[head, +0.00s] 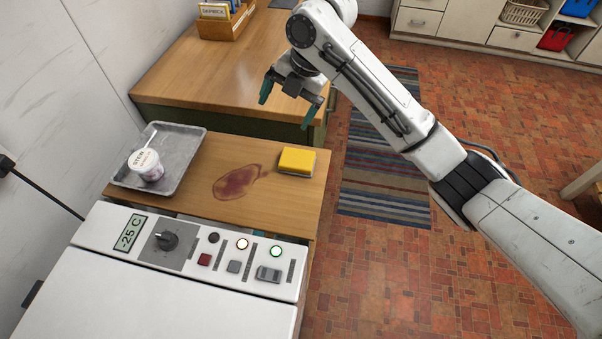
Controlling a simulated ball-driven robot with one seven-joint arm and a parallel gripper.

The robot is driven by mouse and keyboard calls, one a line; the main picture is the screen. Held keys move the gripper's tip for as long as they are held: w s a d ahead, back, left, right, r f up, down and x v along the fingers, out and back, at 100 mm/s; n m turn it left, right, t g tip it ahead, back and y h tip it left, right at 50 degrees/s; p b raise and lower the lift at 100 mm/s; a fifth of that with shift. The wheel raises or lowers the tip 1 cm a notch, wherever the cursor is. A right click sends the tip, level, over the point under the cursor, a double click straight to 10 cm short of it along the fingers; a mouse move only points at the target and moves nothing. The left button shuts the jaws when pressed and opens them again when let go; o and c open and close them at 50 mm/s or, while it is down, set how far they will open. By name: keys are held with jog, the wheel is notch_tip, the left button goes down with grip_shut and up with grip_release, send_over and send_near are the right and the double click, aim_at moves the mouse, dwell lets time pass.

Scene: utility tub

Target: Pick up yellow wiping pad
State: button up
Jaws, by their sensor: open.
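The yellow wiping pad (297,160) lies on the lower wooden counter, near its right edge. It is a small block with a yellow top and a paler lower layer. My gripper (287,112) is open and empty, with two teal-tipped fingers spread apart. In the head view it shows above the pad in the picture, in front of the higher wooden counter, and it is not touching the pad.
A dark red stain (238,183) is on the wood left of the pad. A grey tray (190,150) holds a white labelled cup (146,164) and a spoon. A white appliance (150,295) with knobs stands in front. The higher counter (190,80) rises behind.

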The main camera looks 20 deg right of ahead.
aim_at(297, 158)
jog(key=s+f+h, duration=0.1)
jog(key=f, duration=0.3)
jog(key=f+n+g+h, duration=0.1)
jog(key=f, duration=0.4)
jog(key=s+d+f+n+g+h, duration=0.1)
jog(key=f, duration=0.4)
jog(key=shift+s+h, duration=0.3)
jog(key=shift+h, duration=0.1)
jog(key=shift+c, duration=0.5)
jog(key=c, duration=0.7)
